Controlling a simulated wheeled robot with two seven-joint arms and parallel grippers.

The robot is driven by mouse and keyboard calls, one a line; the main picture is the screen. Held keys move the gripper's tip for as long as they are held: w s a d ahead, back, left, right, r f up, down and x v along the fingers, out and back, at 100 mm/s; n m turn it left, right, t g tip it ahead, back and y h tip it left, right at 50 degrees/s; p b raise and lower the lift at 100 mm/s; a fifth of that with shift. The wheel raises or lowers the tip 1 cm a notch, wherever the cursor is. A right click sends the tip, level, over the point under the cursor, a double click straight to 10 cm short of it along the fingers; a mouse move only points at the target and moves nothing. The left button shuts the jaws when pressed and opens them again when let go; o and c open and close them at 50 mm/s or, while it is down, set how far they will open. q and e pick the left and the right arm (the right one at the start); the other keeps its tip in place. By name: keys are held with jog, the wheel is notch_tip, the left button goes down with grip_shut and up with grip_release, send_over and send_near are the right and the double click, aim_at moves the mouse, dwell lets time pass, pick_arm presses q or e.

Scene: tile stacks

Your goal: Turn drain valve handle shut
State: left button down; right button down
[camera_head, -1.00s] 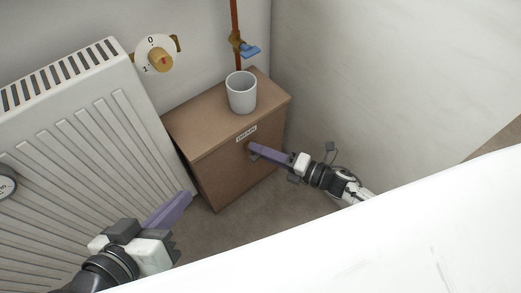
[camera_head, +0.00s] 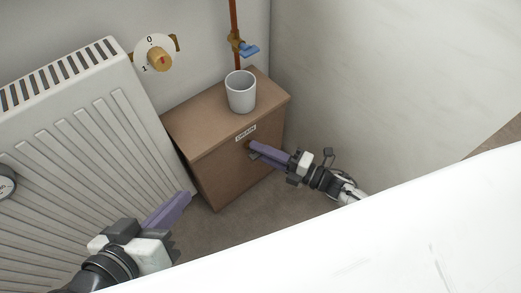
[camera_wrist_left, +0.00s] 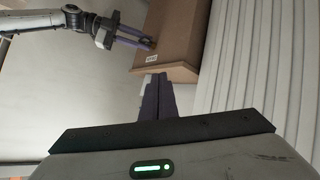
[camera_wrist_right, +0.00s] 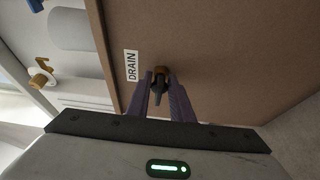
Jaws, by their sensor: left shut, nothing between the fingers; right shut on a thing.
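The drain valve shows in the right wrist view as a brass stub (camera_wrist_right: 161,71) with a dark handle (camera_wrist_right: 158,90), on the front of a brown box, beside a "DRAIN" label (camera_wrist_right: 131,67). My right gripper (camera_wrist_right: 160,84) has its purple fingers closed on the handle, one on each side. In the head view my right gripper (camera_head: 255,149) reaches the box front just below the label (camera_head: 246,133); its fingers hide most of the valve. My left gripper (camera_head: 187,197) is shut and empty, in front of the radiator and apart from the box. It also shows in the left wrist view (camera_wrist_left: 153,79).
The brown box (camera_head: 205,130) carries a white cup (camera_head: 240,95). A white radiator (camera_head: 75,135) stands on the left. Above are a dial with a brass knob (camera_head: 160,61) and a pipe with a blue-handled valve (camera_head: 250,50). A wall (camera_head: 380,70) is on the right.

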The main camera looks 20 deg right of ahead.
jog(key=c, duration=1.9)
grip_release()
